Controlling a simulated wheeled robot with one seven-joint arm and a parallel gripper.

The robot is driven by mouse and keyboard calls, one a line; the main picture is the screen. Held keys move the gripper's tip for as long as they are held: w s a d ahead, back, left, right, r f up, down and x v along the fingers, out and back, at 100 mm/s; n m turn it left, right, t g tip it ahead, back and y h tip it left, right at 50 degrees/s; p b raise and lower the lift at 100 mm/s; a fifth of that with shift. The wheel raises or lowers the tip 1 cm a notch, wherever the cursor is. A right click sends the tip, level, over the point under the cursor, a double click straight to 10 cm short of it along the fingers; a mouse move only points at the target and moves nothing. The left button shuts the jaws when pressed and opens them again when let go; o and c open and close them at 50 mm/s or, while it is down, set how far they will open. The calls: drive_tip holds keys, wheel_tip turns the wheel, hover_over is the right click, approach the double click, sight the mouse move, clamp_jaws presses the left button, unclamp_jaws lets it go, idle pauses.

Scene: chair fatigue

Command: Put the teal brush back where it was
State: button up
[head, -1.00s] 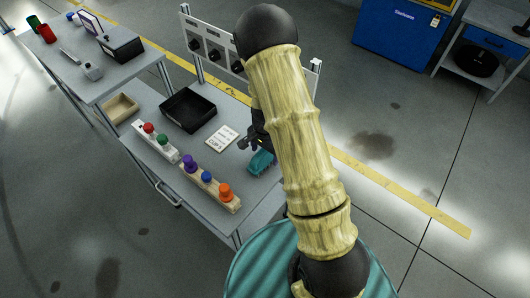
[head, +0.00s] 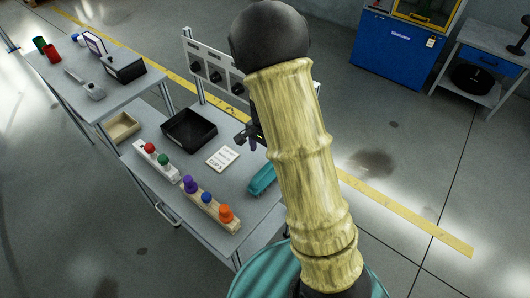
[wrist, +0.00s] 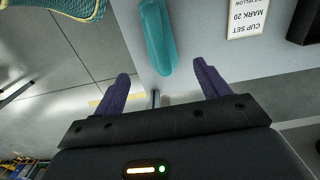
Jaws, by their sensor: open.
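The teal brush (head: 262,179) lies on the grey workbench (head: 215,176), close to its right edge and right of the white card (head: 223,157). My arm stands close beside it in the head view. In the wrist view the teal brush (wrist: 157,40) lies beyond the fingertips, between their lines and apart from them. My gripper (head: 247,137) is partly hidden behind my arm in the head view. In the wrist view my gripper (wrist: 161,80) is open, its two purple fingers spread with nothing between them.
A black tray (head: 190,131) sits behind the card. Blocks with coloured knobs, one with an orange knob (head: 226,213), line the bench's left side. A panel with dark knobs (head: 213,66) rises at the back. The bench surface between card and brush is clear.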

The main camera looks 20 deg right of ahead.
idle(0.3)
drive_tip(key=s+r+n+t, duration=0.2)
drive_tip(key=s+r+n, duration=0.8)
drive_tip(key=s, duration=0.4)
drive_tip(key=shift+r+n+t, duration=0.25)
drive_tip(key=shift+n+t, duration=0.05)
drive_tip(key=shift+n, duration=0.1)
drive_tip(key=shift+d, duration=0.1)
drive_tip(key=w+p+v, duration=0.1)
drive_tip(key=p+v, duration=0.6)
drive_tip(key=p, duration=0.1)
drive_tip(key=shift+w+r, duration=0.25)
drive_tip(key=shift+r, duration=0.3)
